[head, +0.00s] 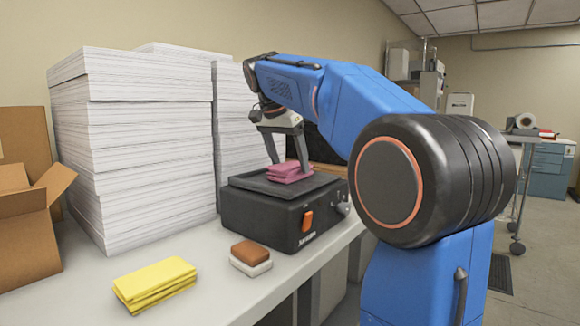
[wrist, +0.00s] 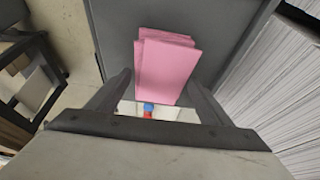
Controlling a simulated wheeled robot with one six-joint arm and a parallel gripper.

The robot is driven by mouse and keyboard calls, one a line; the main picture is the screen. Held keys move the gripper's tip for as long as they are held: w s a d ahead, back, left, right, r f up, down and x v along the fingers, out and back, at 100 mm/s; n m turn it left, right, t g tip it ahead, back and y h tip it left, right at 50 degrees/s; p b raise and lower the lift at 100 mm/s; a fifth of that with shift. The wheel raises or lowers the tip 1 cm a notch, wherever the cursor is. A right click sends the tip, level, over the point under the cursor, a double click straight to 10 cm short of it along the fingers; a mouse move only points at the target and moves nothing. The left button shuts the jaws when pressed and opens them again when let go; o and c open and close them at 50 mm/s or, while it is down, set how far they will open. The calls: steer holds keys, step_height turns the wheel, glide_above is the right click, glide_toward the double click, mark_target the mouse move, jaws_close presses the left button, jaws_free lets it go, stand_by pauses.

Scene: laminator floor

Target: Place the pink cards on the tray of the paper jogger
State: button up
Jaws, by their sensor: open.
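The pink cards (head: 289,172) lie in a slightly uneven stack on the tray (head: 262,184) of the black paper jogger (head: 275,215). My gripper (head: 288,165) is open at the tray, with its fingers down on either side of the pink stack. In the wrist view the pink cards (wrist: 165,68) lie on the grey tray (wrist: 115,25), beyond and partly between the two spread fingers. I cannot tell whether the fingers touch the cards.
Tall stacks of white paper (head: 135,150) stand behind and left of the jogger. Yellow cards (head: 155,283) and a brown-and-white block (head: 250,257) lie on the table in front. An open cardboard box (head: 30,200) is at the far left.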

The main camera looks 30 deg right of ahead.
steer(key=v, duration=1)
steer(key=shift+r, duration=0.3)
steer(key=shift+s+a, duration=0.1)
steer(key=shift+a, duration=0.05)
